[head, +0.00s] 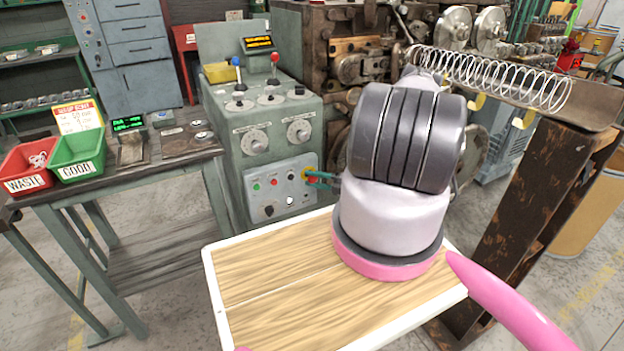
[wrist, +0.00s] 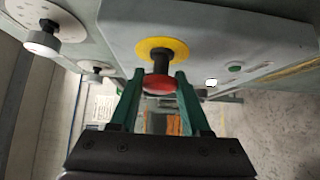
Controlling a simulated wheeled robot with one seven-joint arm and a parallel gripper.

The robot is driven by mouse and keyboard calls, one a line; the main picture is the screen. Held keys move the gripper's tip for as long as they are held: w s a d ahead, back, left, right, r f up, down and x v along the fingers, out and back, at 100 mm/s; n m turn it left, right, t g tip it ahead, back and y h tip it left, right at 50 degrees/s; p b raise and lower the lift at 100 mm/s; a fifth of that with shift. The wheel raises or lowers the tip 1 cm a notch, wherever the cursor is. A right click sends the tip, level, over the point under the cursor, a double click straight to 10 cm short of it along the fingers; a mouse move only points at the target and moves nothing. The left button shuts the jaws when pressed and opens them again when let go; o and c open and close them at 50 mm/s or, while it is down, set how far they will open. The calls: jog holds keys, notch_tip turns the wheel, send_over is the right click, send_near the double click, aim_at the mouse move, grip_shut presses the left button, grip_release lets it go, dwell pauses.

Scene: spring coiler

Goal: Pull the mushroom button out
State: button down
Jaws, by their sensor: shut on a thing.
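The mushroom button (wrist: 159,86) has a red head on a dark stem, in front of a round yellow plate (wrist: 161,45) on the grey control panel. In the head view the yellow plate (head: 306,173) shows at the panel's right edge, with the button mostly hidden by the fingers. My gripper (wrist: 159,76) has green fingers, one on each side of the red head, and is shut on it. In the head view my gripper (head: 318,177) reaches in from the right, its rear hidden behind my arm.
The control panel (head: 280,207) also carries small buttons, with two dials and two levers above. A bench (head: 130,165) at left holds a red bin (head: 27,183) and a green bin (head: 78,172). A spring (head: 500,75) lies at upper right.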

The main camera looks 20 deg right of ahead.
jog(key=shift+c, duration=1.8)
grip_release()
jog(key=shift+s, duration=0.15)
jog(key=shift+d, duration=0.15)
jog(key=v, duration=1)
jog(key=shift+s+d, duration=0.2)
jog(key=shift+s, duration=0.1)
